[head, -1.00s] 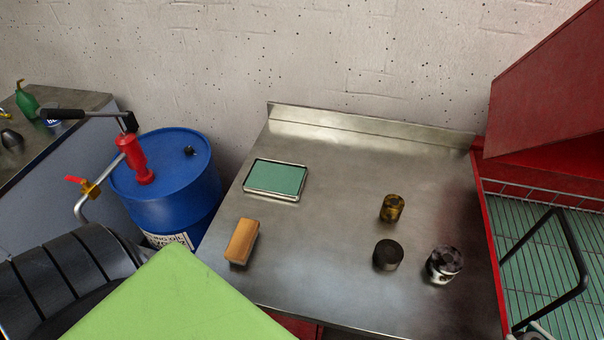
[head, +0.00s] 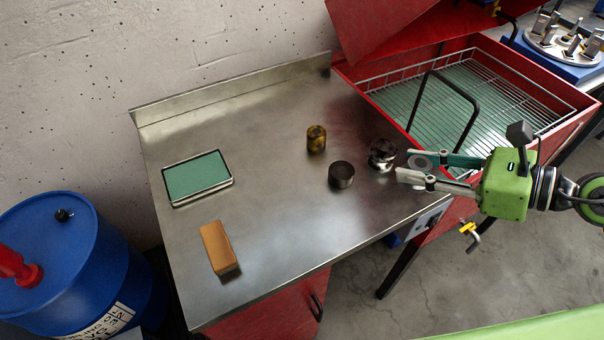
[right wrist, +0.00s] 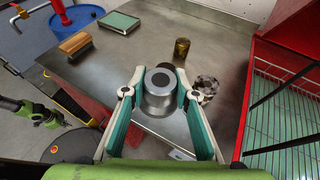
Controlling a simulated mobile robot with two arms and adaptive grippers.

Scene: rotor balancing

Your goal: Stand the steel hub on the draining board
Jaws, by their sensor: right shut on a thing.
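My right gripper (head: 408,166) is shut on the steel hub (head: 422,161). In the right wrist view, the hub (right wrist: 160,92) is a smooth grey cylinder with a dark round centre in its top, between the two fingers. It appears in front of the right front part of the draining board (head: 270,205), a bare steel top with a raised back edge. I cannot tell how high the hub is above it. At the left of the right wrist view, a green part of my left arm (right wrist: 35,110) shows; its fingers cannot be made out.
On the board are a brass cylinder (head: 316,138), a dark cylinder (head: 341,175), a blotchy metal part (head: 382,154), a green-topped tray (head: 197,177) and a tan block (head: 219,248). A red washer with a wire basket (head: 470,90) adjoins on the right. The board's middle is clear.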

